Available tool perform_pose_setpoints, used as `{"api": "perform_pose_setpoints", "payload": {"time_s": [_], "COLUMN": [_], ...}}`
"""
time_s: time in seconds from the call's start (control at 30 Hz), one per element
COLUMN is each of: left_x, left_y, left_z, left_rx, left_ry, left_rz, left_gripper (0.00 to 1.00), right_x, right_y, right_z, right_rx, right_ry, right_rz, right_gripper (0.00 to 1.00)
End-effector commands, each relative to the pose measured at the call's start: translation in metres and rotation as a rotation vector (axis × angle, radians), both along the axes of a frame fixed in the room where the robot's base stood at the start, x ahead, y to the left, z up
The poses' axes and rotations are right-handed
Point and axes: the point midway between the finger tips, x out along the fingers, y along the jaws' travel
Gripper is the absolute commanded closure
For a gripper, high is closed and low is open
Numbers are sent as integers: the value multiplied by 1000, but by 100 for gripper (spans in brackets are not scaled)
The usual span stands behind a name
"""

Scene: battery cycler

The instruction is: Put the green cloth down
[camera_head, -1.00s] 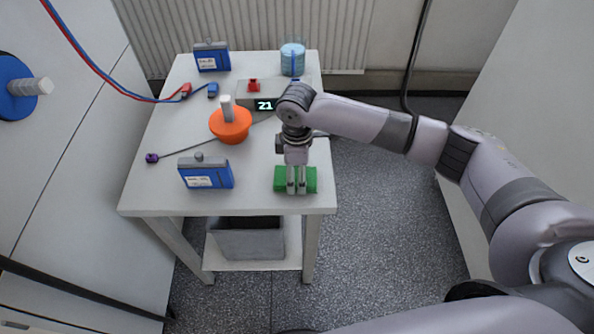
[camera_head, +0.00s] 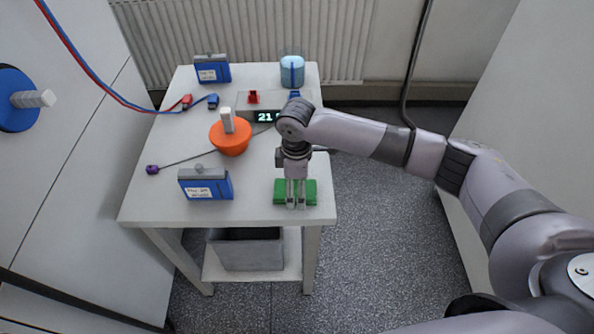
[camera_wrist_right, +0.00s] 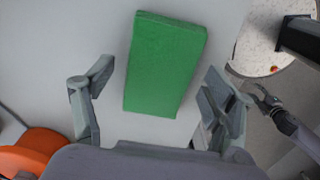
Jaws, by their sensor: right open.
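The green cloth (camera_head: 311,192) lies as a flat rectangle on the white table (camera_head: 255,208), close to its front right corner. It also shows in the right wrist view (camera_wrist_right: 165,65), with bare tabletop on both sides of it. My right gripper (camera_head: 296,205) points down over the cloth in the head view. In the right wrist view its fingers (camera_wrist_right: 160,105) are spread wide, one to each side of the cloth, and nothing is held between them. I cannot tell whether the fingertips touch the tabletop.
A blue battery (camera_head: 206,184) stands left of the cloth. Behind are an orange knobbed piece (camera_head: 230,138), a cycler box reading 21 (camera_head: 265,117), another blue battery (camera_head: 212,69) and a light blue cylinder (camera_head: 292,72). A grey bin (camera_head: 248,253) sits on the lower shelf.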

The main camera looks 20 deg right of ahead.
Motion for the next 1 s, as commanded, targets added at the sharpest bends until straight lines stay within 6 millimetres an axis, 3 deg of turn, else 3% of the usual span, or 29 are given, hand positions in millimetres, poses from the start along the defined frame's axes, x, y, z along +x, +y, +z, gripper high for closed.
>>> {"api": "perform_pose_setpoints", "payload": {"time_s": [0.13, 0.7, 1.0], "left_x": [0, 0, 0], "left_y": [0, 0, 0], "left_z": [-19, -25, -26], "left_rx": [0, 0, 1], "left_ry": [0, 1, 1], "left_rz": [0, 1, 1], "left_gripper": [60, 60, 60], "right_x": [0, -3, -3], "right_y": [0, -2, -2], "right_z": [-10, 133, 168], "right_rx": [-2, 1, 1], "right_ry": [-2, -3, 0], "right_rz": [1, 0, 0], "right_gripper": [22, 22, 22]}}
